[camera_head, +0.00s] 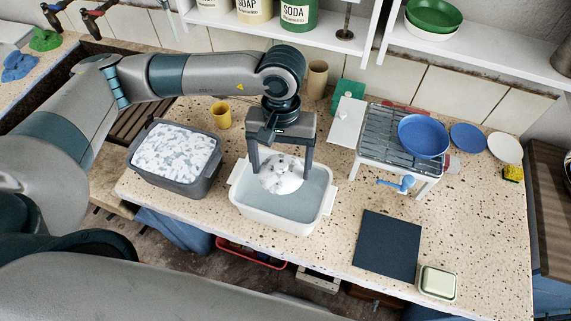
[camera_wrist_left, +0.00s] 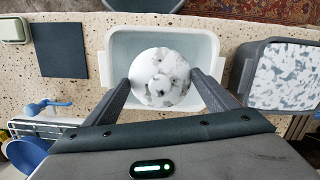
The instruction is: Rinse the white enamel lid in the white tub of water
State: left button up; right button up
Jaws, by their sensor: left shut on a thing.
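The white enamel lid (camera_head: 283,176) is round, with dark spots and grey patches on its top. It is between the fingers of my left gripper (camera_head: 280,170), which is shut on it, and lies within the outline of the white tub (camera_head: 240,204) of water. In the left wrist view the lid (camera_wrist_left: 160,77) is between the two fingertips (camera_wrist_left: 160,88), over the tub (camera_wrist_left: 122,44). I cannot tell whether the lid touches the water. My right gripper is not in view.
A grey tub of white foam (camera_head: 176,152) stands left of the white tub, with a yellow cup (camera_head: 221,115) behind. At the right are a rack (camera_head: 376,140) with a blue bowl (camera_head: 423,136), a blue brush (camera_head: 396,184), a dark mat (camera_head: 387,245) and a soap dish (camera_head: 438,283).

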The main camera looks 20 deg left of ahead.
pick_arm(q)
jog(key=shift+d+f, duration=0.1)
jog(key=shift+f, duration=0.1)
jog(key=shift+f, duration=0.2)
notch_tip(320, 180, down, 8)
jog(key=b, duration=0.5)
jog(key=shift+f, duration=0.1)
dwell(0.7)
jog(key=shift+r, duration=0.2)
dwell(0.6)
jog(key=shift+r+p, duration=0.35)
jog(key=shift+r, duration=2.95)
jog(key=shift+r, duration=0.1)
